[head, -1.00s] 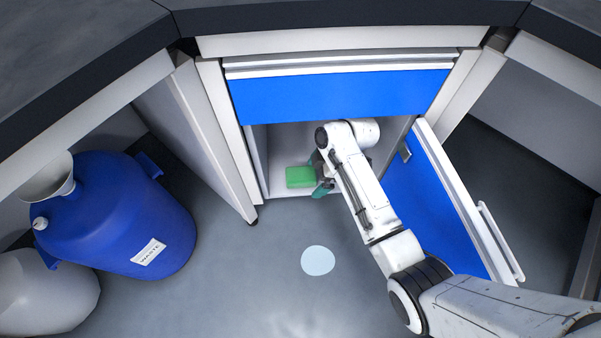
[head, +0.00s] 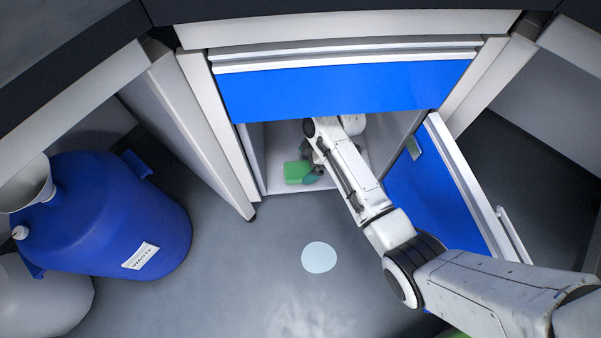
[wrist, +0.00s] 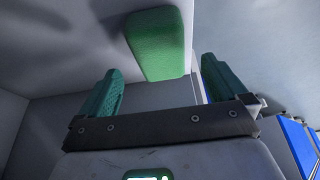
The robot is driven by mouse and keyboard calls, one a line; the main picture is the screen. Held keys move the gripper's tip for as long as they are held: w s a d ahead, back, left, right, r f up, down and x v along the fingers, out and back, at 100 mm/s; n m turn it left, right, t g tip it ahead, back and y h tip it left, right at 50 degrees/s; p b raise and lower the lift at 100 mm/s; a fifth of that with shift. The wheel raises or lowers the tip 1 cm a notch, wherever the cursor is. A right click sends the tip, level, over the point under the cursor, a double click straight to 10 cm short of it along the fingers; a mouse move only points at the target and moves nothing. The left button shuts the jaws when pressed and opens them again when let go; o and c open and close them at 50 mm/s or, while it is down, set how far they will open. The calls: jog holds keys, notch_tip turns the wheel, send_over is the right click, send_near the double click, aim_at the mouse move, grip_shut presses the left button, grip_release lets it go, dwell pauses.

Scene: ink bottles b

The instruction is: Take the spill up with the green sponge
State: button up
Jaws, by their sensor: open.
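The green sponge (head: 297,172) sits on the white floor of the open cabinet, near its left side. It also shows in the wrist view (wrist: 160,44), ahead of and between the fingers. My gripper (wrist: 160,88) is open, with its two green fingers apart and the sponge beyond their tips. In the head view my gripper (head: 311,172) is inside the cabinet, just right of the sponge and partly hidden by my arm. The spill (head: 319,257) is a pale round patch on the grey floor in front of the cabinet.
A blue drawer front (head: 345,92) spans above the cabinet opening. The open blue door (head: 432,200) stands to the right of my arm. A blue waste drum (head: 110,220) with a funnel (head: 27,185) stands at the left. The floor around the spill is clear.

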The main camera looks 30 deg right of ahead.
aim_at(301, 169)
jog(key=b+x, duration=0.2)
jog(key=x, duration=0.2)
jog(key=shift+f, duration=0.25)
jog(key=shift+w+a+f+b, duration=0.15)
jog(key=shift+a+f+b, duration=0.15)
jog(key=shift+f+b, duration=0.1)
jog(key=shift+f, duration=0.2)
jog(key=shift+c, duration=0.2)
jog(key=c, duration=1)
